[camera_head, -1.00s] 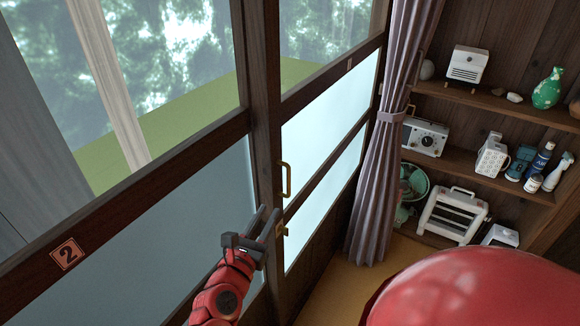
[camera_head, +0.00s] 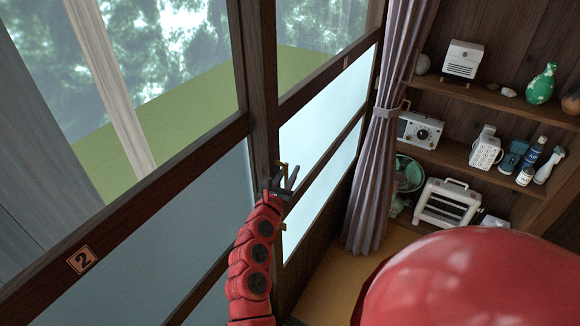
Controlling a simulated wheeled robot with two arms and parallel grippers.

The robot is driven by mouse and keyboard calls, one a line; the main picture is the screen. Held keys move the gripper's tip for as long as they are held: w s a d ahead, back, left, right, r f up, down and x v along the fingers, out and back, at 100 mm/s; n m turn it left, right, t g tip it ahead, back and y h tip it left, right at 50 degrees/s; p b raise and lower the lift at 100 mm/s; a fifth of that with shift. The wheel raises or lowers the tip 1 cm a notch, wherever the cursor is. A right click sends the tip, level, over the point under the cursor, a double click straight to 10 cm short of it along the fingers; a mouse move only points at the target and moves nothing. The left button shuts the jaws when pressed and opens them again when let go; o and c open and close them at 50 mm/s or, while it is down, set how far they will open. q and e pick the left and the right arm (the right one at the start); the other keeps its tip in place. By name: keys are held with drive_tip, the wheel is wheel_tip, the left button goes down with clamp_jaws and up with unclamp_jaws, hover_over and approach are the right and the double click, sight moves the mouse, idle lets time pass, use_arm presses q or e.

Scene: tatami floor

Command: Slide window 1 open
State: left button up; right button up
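Window 1 (camera_head: 318,135) is the right-hand sliding panel, dark wood frame with bright frosted lower panes. A small tag (camera_head: 346,62) on its rail is too small to read clearly. Its brass handle (camera_head: 283,165) is on the left stile, mostly hidden by my gripper. The panels meet at the dark post.
Window 2, with an orange tag (camera_head: 81,259), fills the left. A tied grey-purple curtain (camera_head: 372,170) hangs at the right end of window 1. Shelves (camera_head: 465,155) with a radio, bottles and a heater stand at right. Some tatami floor (camera_head: 385,255) is clear below the curtain.

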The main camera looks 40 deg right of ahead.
drive_tip(key=shift+w+d+f, duration=0.1)
drive_tip(key=shift+w+d, duration=0.1)
drive_tip(key=shift+d, duration=0.15)
clamp_jaws()
idle(1.2)
